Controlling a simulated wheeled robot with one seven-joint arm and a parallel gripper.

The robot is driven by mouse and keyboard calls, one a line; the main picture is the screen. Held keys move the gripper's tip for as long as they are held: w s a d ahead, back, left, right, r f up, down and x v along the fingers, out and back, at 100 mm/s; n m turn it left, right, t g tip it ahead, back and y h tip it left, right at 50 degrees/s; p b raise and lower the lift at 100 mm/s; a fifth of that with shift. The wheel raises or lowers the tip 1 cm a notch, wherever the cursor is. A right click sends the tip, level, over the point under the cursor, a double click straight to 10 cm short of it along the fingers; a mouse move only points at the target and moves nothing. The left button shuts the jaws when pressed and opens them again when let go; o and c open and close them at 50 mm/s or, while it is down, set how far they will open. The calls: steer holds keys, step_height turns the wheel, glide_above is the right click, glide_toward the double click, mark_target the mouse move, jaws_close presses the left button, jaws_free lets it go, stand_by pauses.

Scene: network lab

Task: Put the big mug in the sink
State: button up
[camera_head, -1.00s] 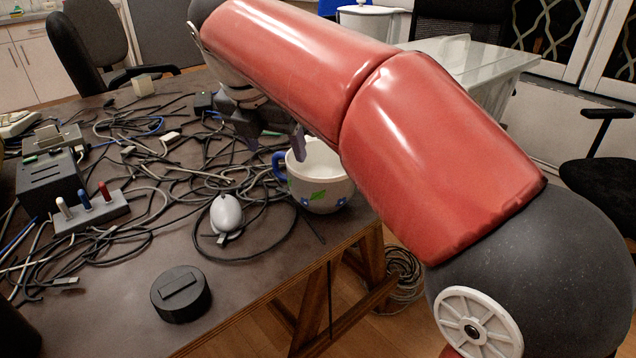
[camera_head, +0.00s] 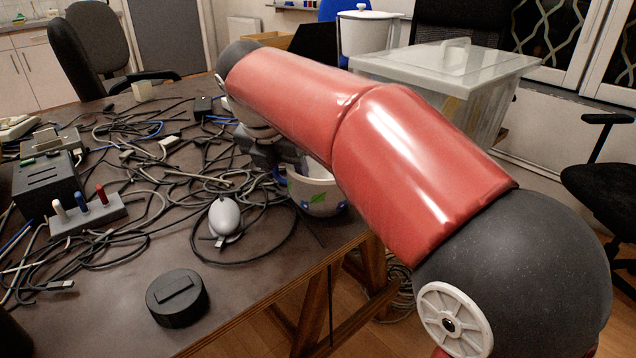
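The big mug (camera_head: 318,196) is white with a green leaf print, blue spots and a blue handle. It stands upright near the right edge of the dark table (camera_head: 240,300). My red arm crosses in front of its upper right part. My gripper (camera_head: 296,168) is at the mug's rim on the handle side, pointing down. One finger shows against the mug's rim and inside; the other is hidden, so its opening and any hold cannot be made out. No sink is recognisable in view.
Tangled cables (camera_head: 150,180) cover much of the table. A computer mouse (camera_head: 225,217) and a round black object (camera_head: 177,297) lie left of the mug. A clear lidded bin (camera_head: 480,100) stands behind the table. Office chairs (camera_head: 85,50) stand around it.

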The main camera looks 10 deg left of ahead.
jaws_close()
